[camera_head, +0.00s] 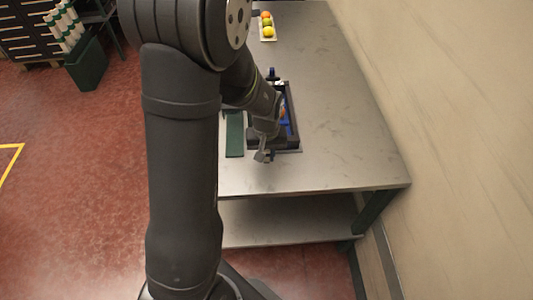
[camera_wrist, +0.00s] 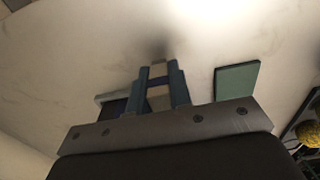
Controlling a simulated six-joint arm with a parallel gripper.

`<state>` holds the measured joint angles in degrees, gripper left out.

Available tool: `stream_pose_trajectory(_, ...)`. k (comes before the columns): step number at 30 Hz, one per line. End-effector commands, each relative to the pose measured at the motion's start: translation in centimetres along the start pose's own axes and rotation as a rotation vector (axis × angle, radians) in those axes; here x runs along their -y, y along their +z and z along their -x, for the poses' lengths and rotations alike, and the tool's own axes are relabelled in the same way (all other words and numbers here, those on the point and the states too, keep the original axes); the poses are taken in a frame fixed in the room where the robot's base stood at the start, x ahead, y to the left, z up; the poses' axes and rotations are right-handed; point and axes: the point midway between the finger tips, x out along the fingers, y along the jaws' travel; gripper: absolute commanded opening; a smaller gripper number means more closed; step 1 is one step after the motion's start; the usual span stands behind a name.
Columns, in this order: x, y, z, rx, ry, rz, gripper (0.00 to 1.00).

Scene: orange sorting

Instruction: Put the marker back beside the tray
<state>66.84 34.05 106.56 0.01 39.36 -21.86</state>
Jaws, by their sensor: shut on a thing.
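My gripper (camera_head: 264,156) is above the near part of the table, just in front of the dark tray (camera_head: 294,131). My arm hides part of the tray, which has blue inside. A green flat panel (camera_head: 235,134) lies left of the tray; it also shows in the wrist view (camera_wrist: 237,80).
A small holder with orange, green and yellow balls (camera_head: 267,24) stands at the far end of the table. A small blue thing (camera_head: 272,73) is beyond the tray. The table (camera_head: 345,130) is clear on the right up to the wall. Its front edge is close.

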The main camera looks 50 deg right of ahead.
Motion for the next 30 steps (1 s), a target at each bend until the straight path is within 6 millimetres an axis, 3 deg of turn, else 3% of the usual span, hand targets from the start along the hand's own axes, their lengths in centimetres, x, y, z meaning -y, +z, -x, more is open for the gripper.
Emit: stream_pose_trajectory(30, 0.0, 0.0, -1.0, 0.0, 0.0, 0.0, 0.0)
